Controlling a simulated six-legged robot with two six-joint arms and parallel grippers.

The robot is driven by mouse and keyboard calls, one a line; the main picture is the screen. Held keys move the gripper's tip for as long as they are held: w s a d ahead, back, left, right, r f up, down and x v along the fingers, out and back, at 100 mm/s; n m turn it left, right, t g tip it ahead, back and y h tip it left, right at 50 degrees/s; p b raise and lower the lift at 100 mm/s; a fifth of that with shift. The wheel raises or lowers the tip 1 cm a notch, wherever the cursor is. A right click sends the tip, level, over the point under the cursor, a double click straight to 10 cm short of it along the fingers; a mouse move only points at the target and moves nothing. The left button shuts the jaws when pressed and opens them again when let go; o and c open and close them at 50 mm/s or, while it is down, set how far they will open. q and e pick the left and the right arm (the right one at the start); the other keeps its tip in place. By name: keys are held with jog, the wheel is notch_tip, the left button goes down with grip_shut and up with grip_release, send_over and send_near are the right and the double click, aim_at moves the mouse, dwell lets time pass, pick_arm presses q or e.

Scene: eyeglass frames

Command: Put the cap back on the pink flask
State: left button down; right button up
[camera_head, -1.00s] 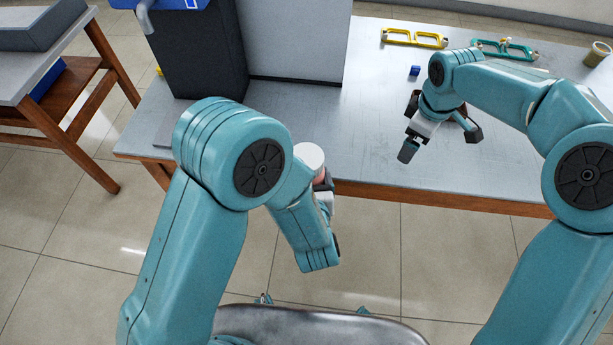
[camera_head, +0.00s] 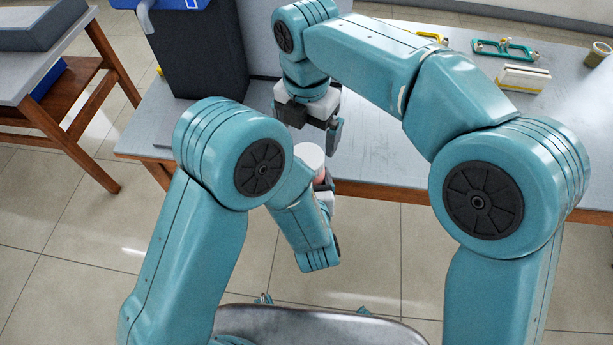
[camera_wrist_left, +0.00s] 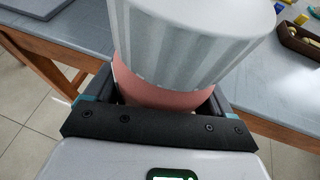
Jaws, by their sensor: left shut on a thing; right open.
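The pink flask (camera_wrist_left: 165,92) is in my left gripper (camera_wrist_left: 165,105), which is shut around its body. In the head view only a little of the flask's pink (camera_head: 319,173) shows behind my left arm. The white ribbed cap (camera_wrist_left: 190,40) sits on top of the flask; it also shows in the head view (camera_head: 309,156). My right gripper (camera_head: 314,126) is open, just above and beyond the cap in the head view. Whether its fingers touch the cap cannot be told. My left gripper is mostly hidden there by my left arm.
The grey table (camera_head: 385,150) is largely clear in front. A dark bin (camera_head: 200,50) stands at its left. A teal eyeglass frame (camera_head: 505,48), a cream box (camera_head: 523,78) and a small cup (camera_head: 598,54) are at the back right. A yellow frame (camera_head: 433,37) is partly hidden by my right arm.

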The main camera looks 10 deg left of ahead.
aim_at(306, 157)
jog(key=shift+f, duration=4.05)
jog(key=c, duration=1.1)
jog(key=m, duration=0.7)
jog(key=o, duration=1.1)
jog(key=shift+o, duration=0.2)
jog(key=shift+r, duration=2.3)
